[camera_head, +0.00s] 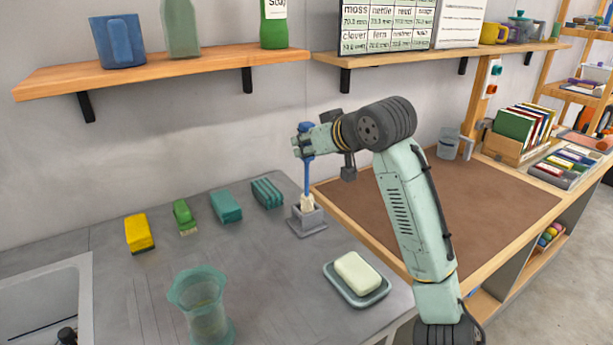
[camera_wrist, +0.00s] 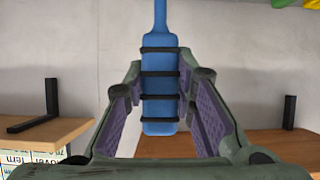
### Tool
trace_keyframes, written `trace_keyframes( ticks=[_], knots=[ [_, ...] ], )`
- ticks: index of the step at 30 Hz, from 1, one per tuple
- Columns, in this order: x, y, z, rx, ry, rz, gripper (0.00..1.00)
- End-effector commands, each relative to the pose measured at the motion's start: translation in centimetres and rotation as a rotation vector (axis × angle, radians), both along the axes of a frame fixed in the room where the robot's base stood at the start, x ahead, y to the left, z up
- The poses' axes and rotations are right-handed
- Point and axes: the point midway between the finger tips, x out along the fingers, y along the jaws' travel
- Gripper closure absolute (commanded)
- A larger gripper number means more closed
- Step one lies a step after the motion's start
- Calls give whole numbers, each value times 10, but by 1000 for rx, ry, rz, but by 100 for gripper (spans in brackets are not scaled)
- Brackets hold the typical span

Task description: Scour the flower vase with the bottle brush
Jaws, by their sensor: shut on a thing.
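The bottle brush has a blue handle (camera_wrist: 160,85) with dark bands and a thin blue shaft (camera_head: 307,178). It stands upright with its pale bristle head (camera_head: 307,202) in a small grey holder (camera_head: 306,223) on the grey counter. My gripper (camera_head: 304,140) is shut on the handle near its top; the wrist view shows a purple-padded finger on each side of it. The flower vase (camera_head: 203,308) is translucent green with a flared rim. It stands upright at the front of the counter, left of the holder and apart from my gripper.
A green soap dish (camera_head: 376,296) with a pale soap bar (camera_head: 357,272) lies right of the vase. Several sponges and brushes, including a yellow sponge (camera_head: 139,233), line the back. A sink (camera_head: 50,305) is at left. A wooden shelf (camera_head: 170,72) hangs above. The brown work mat (camera_head: 450,200) is mostly clear.

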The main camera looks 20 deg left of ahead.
Motion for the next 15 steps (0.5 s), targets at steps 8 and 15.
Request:
trace_keyframes(
  ticks=[8,15],
  knots=[
    [0,0,14,1,-2,0,100],
    [0,0,25,0,-1,0,100]
  ],
)
